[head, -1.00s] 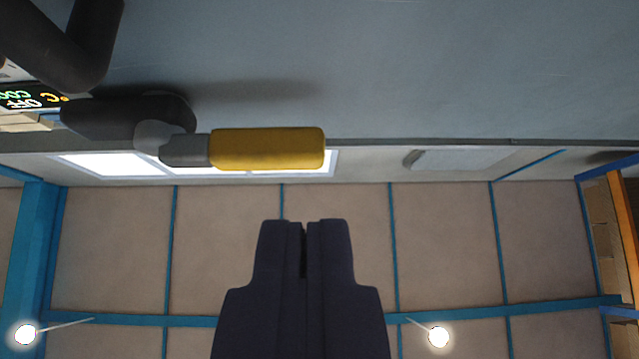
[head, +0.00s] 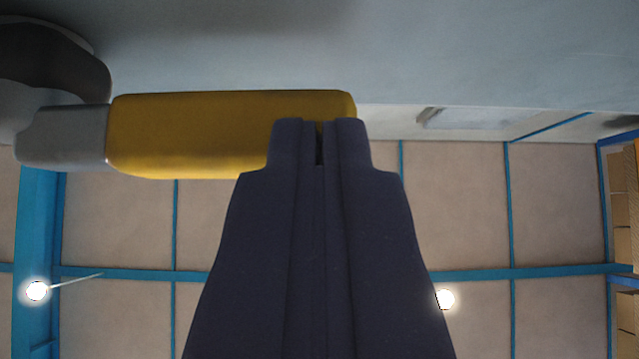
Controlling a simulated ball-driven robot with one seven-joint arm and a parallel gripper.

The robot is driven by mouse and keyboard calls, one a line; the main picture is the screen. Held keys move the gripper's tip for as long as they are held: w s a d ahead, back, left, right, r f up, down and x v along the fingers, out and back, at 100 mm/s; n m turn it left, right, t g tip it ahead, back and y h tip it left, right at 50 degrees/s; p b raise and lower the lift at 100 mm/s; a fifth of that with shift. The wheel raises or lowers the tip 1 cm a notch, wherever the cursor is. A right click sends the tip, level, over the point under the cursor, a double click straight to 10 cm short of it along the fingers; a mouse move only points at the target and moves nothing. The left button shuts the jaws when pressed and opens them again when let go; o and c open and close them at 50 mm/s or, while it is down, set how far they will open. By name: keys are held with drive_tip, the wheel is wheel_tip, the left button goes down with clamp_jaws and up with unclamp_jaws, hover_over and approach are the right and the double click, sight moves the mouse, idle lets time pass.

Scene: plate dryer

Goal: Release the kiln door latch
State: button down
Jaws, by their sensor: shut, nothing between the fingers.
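The latch handle has a yellow grip (head: 190,135) that lies level across the upper left of the head view. A grey shank (head: 62,138) joins it on the left to a dark pivot part (head: 50,62) at the top left corner. My gripper (head: 320,122) is dark, shut and empty, and points up in the picture. Its fingertips overlap the right end of the yellow grip and hide part of its lower edge. I cannot tell whether they touch it.
A large pale blue-grey surface (head: 450,60) fills the top of the view, beside the handle. Beige panels with blue beams (head: 560,272) and two lamps (head: 36,290) show behind. Shelving with boxes (head: 622,205) stands at the far right. The area right of my gripper looks clear.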

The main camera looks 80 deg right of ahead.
drive_tip(key=shift+r+g, duration=0.15)
drive_tip(key=shift+g, duration=0.15)
drive_tip(key=shift+w+r+m+g, duration=0.15)
drive_tip(key=shift+r+m+g, duration=0.15)
drive_tip(key=shift+m+g, duration=0.5)
drive_tip(key=shift+m, duration=0.3)
wheel_tip(320, 180, up, 12)
drive_tip(key=s+m+g+y+p, duration=0.2)
drive_tip(key=m+g+y+p, duration=0.5)
drive_tip(key=m+g, duration=0.6)
drive_tip(key=shift+s+r+m+y, duration=0.3)
drive_tip(key=shift+m+y, duration=0.9)
drive_tip(key=shift+m, duration=2.4)
drive_tip(key=shift+d, duration=0.1)
drive_tip(key=shift+f, duration=0.2)
